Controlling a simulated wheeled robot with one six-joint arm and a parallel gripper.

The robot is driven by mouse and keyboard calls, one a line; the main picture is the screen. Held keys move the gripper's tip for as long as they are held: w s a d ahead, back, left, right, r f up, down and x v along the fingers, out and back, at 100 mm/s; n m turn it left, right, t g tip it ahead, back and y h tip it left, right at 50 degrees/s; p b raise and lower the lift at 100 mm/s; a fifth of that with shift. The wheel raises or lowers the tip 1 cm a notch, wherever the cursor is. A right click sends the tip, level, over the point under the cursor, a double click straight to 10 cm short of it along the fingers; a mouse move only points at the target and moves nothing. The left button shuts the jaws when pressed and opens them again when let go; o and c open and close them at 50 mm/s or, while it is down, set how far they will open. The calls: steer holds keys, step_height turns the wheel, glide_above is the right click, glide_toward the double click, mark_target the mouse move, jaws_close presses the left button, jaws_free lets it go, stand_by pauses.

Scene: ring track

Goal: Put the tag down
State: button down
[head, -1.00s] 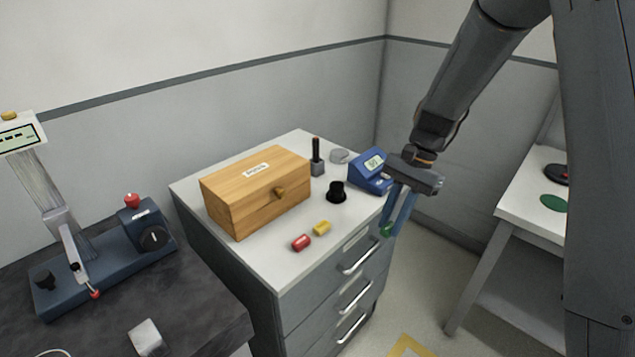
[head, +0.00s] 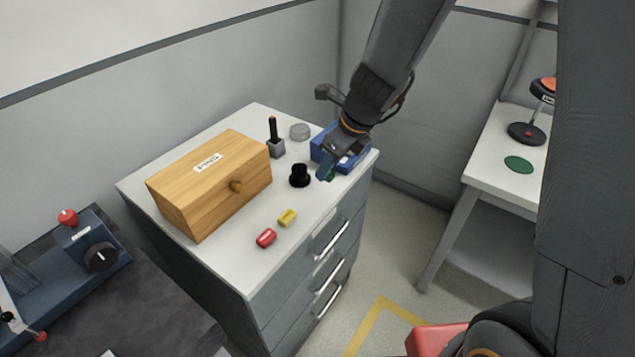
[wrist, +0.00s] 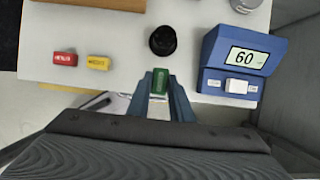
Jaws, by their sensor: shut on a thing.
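My gripper (wrist: 160,99) is shut on a green tag (wrist: 160,80) in the wrist view. The tag stands out between the fingertips at the front edge of the white cabinet top (wrist: 125,72). In the head view my gripper (head: 326,176) is over the cabinet's right part, in front of the blue device, and only a bit of the green tag (head: 331,178) shows. I cannot tell whether the tag touches the top. A red tag (head: 266,238) and a yellow tag (head: 287,218) lie on the top to the left.
A black knob-shaped piece (head: 299,176) stands close left of my gripper. The blue device (wrist: 245,62) with a display reading 60 is close right. A wooden box (head: 208,182) stands at the left. Bare top lies around the red and yellow tags.

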mark_target(328, 181)
steer(key=shift+f+b, duration=1)
steer(key=shift+f, duration=1.6)
steer(key=shift+f, duration=0.1)
steer(key=c, duration=1.6)
jaws_free()
steer(key=shift+r, duration=0.35)
steer(key=p+v, duration=0.3)
steer(key=v, duration=0.8)
steer(key=s+d+n+h, duration=0.1)
steer(key=s+d+n, duration=0.2)
steer(key=n, duration=0.5)
steer(key=s+d+n+h, duration=0.1)
steer(key=s+d+n, duration=0.3)
steer(key=n, duration=0.5)
steer(key=s+d+n+g+h, duration=0.1)
steer(key=s+d+n, duration=0.3)
steer(key=n, duration=0.4)
steer(key=shift+s+d+f+n, duration=0.1)
steer(key=shift+s+f+n, duration=0.2)
steer(key=shift+s, duration=0.25)
